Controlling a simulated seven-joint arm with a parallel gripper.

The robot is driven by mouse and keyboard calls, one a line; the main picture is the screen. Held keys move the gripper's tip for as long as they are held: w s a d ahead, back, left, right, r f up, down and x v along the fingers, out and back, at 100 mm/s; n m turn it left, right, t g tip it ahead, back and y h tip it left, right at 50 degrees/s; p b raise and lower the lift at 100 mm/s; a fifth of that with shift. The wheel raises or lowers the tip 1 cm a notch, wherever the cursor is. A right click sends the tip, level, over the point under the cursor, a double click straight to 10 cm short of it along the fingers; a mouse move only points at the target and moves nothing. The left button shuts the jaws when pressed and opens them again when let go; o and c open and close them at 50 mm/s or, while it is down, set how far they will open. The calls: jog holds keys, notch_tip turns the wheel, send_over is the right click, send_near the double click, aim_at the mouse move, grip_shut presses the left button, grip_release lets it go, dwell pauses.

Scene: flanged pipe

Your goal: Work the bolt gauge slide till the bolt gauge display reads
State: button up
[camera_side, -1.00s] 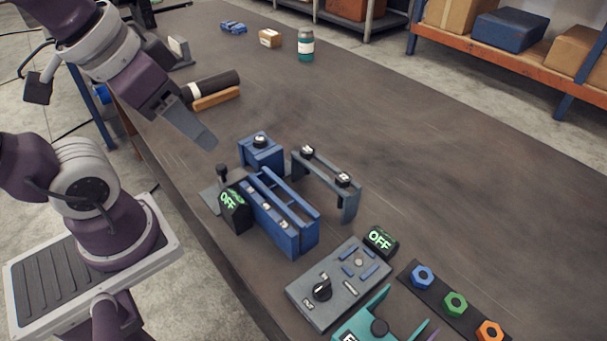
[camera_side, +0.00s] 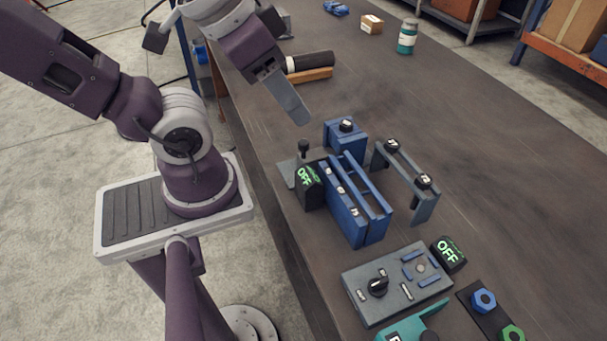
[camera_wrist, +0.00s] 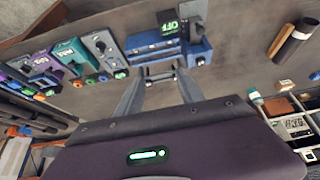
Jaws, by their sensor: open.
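A black display reading OFF (camera_side: 309,186) stands at the near end of a blue slotted block (camera_side: 347,212). A small upright black knob (camera_side: 303,147) stands on a grey plate beside this display; I take these for the bolt gauge and its slide, though their labels are unreadable. In the wrist view the OFF display (camera_wrist: 170,28) is near the top. My gripper (camera_side: 303,118) hangs empty above the table, behind the knob and apart from it. In the wrist view my gripper (camera_wrist: 160,76) has its two fingers spread, with a grey bracket visible between them.
A blue box with a black-topped post (camera_side: 345,135) and a grey bridge bracket (camera_side: 408,178) stand close by. A grey panel (camera_side: 395,285) with a dial has a second OFF display (camera_side: 447,254). A dark cylinder (camera_side: 310,61) lies behind.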

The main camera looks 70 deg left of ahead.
jog(key=n+g, duration=0.3)
jog(key=g, duration=0.3)
send_over(305, 141)
notch_tip(305, 141, down, 13)
jog(key=shift+s+r, duration=0.1)
notch_tip(305, 141, down, 7)
jog(key=shift+f, duration=0.1)
grip_shut()
dwell(0.3)
